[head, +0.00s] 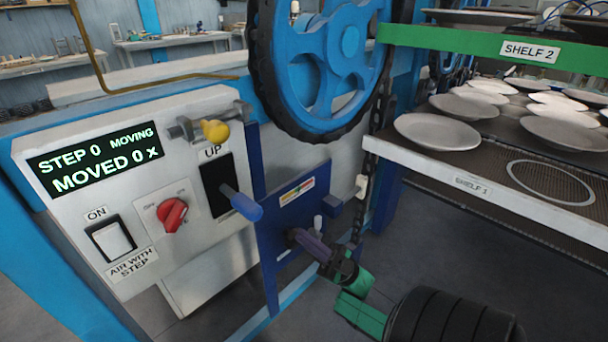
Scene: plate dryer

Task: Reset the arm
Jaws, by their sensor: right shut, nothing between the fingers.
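My right gripper (308,242) reaches in from the lower right, with its purple fingers closed together and nothing between them. It is in front of the dark blue panel (281,224), to the right of and lower than the blue lever handle (240,204). The lever stands out from a black slot marked UP on the white control box (190,262). The gripper is apart from the lever; whether its tips touch the panel I cannot tell. The display (95,160) reads "STEP 0 MOVING" and "MOVED 0 X". My left gripper is not in view.
A red knob (172,213), a white ON switch (112,240) and a yellow knob (214,130) are on the control box. A large blue wheel (345,40) stands above. Shelf 1 (472,186) with several plates juts out at right. Floor is open below the shelf.

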